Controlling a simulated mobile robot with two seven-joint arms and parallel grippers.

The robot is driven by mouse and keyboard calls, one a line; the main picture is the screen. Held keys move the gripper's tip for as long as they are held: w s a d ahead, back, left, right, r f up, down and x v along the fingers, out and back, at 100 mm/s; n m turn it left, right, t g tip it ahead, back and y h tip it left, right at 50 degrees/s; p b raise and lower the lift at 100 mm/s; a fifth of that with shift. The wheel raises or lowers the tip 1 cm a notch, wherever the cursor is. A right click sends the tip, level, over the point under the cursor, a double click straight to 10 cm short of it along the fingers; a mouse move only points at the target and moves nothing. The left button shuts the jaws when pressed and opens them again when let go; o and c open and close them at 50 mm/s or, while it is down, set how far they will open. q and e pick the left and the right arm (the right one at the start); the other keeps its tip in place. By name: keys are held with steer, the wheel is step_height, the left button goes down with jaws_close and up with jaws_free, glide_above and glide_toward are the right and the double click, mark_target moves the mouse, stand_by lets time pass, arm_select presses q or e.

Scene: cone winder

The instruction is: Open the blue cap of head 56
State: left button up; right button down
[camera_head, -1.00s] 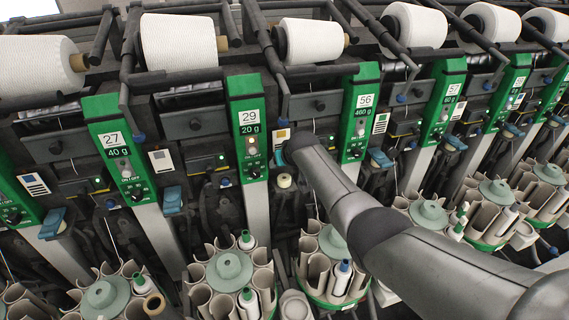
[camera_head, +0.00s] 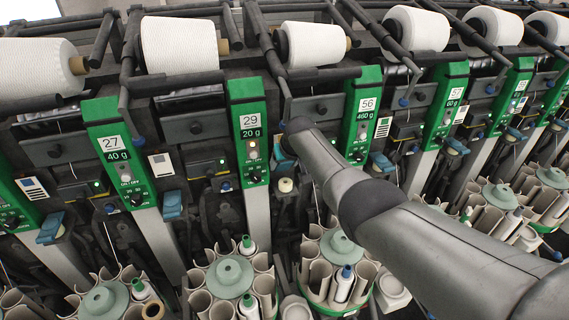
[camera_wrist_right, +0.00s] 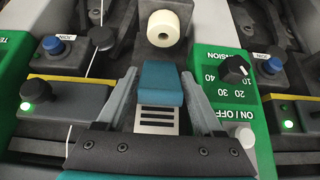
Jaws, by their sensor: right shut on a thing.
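The green panel of head 56 (camera_head: 362,115) stands just right of my right arm in the head view. In the right wrist view, the blue cap (camera_wrist_right: 160,83) lies between the two grey fingers of my right gripper (camera_wrist_right: 160,76), which is shut on it. A label with dark bars (camera_wrist_right: 156,119) shows below the cap. In the head view my right gripper (camera_head: 286,148) is mostly hidden behind my own arm, and only a bit of blue shows beside it. My left gripper is not in view.
Neighbouring heads 29 (camera_head: 249,130) and 57 (camera_head: 447,100) stand close on both sides. In the right wrist view, a small white bobbin (camera_wrist_right: 165,28) sits beyond the cap. A green panel with a black knob (camera_wrist_right: 236,69) is right of the right finger.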

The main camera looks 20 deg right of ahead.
steer(key=shift+c, duration=0.7)
jaws_free()
steer(key=shift+f, duration=0.1)
